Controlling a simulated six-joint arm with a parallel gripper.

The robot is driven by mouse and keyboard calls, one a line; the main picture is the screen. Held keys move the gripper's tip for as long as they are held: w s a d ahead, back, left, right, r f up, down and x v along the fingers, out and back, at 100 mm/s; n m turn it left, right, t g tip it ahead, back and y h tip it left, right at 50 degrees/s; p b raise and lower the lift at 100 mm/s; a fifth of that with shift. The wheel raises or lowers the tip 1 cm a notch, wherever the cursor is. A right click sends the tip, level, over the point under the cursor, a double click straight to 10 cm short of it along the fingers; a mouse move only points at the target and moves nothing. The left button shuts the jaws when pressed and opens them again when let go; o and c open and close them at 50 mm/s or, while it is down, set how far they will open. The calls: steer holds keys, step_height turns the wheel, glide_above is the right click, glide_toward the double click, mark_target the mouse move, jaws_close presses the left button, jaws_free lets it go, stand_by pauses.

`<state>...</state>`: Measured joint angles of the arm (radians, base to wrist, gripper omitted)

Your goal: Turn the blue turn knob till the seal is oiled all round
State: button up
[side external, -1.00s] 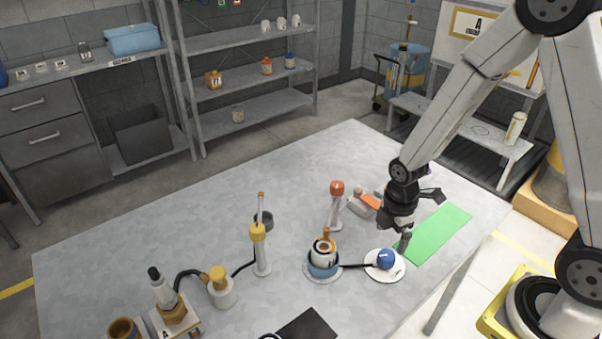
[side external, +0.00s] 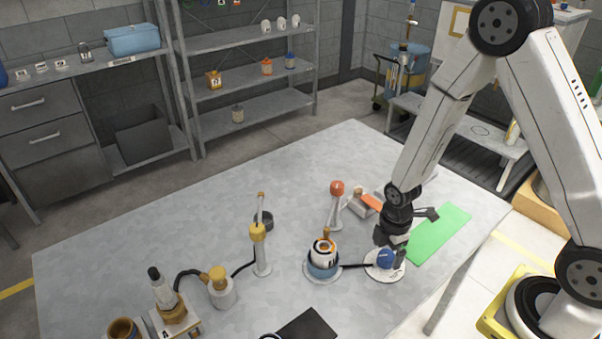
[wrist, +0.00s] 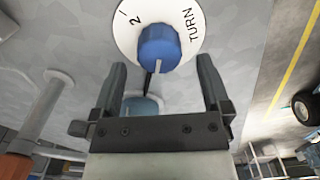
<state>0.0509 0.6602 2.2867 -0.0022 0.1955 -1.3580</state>
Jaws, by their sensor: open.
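The blue turn knob (side external: 386,259) sits on a round white dial plate near the table's right side. In the wrist view the knob (wrist: 159,48) shows a pale pointer line, and its plate (wrist: 192,14) carries the word TURN and a 2. My gripper (side external: 383,240) is open just above and beside the knob. In the wrist view its two fingers (wrist: 160,72) point toward the knob, with the knob centred between and just beyond the tips. A dark line links the dial to a blue-based reel unit (side external: 323,262) with an orange-topped white part. The seal cannot be made out.
A green mat (side external: 440,233) lies right of the knob. A red-topped post (side external: 336,200) and an orange-and-grey item (side external: 366,202) stand behind. A yellow-collared post (side external: 259,250) stands farther left. The table's back left is clear.

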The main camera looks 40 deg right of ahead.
steer(key=shift+f, duration=1.15)
steer(key=c, duration=1.3)
